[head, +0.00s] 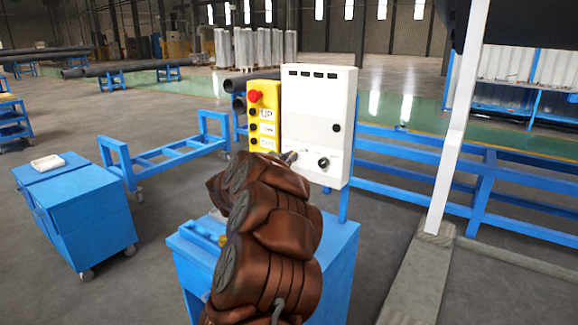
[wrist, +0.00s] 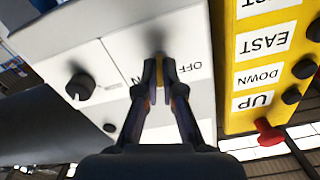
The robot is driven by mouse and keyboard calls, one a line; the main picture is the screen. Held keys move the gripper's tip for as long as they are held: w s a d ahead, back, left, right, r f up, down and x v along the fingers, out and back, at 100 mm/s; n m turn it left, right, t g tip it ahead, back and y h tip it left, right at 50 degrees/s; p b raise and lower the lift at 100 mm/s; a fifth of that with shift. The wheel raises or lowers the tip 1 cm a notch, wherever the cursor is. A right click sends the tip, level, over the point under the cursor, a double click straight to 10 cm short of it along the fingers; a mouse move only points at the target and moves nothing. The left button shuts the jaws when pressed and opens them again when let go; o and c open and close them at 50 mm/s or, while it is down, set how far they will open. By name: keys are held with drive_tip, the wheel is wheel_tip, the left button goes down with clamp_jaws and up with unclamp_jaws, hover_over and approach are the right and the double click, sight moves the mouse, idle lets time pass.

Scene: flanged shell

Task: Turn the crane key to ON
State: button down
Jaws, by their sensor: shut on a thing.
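The white control box (head: 318,110) stands upright beyond my arm in the head view. In the wrist view its white face (wrist: 120,45) appears upside down. My gripper (wrist: 161,85) is shut on the crane key (wrist: 160,68), a small brass-coloured piece at the box face. The fingers hide most of the key. The label OFF (wrist: 190,68) is beside the fingertips on the right, and a partly covered label ending in N is on the left. In the head view my gripper (head: 290,157) reaches the lower left of the box, and the key cannot be made out.
A black knob (head: 323,162) sits on the box beside the key; it also shows in the wrist view (wrist: 80,86). A yellow button panel (head: 264,118) with a red button (head: 255,96) adjoins the box. A blue cabinet (head: 335,265) stands below, with blue rails (head: 420,150) behind.

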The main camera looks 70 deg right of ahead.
drive_tip(key=shift+m+b, duration=2.25)
drive_tip(key=shift+m, duration=0.55)
drive_tip(key=c, duration=1.3)
unclamp_jaws()
drive_tip(key=shift+a, duration=0.1)
drive_tip(key=v, duration=1.1)
drive_tip(key=shift+a, duration=0.4)
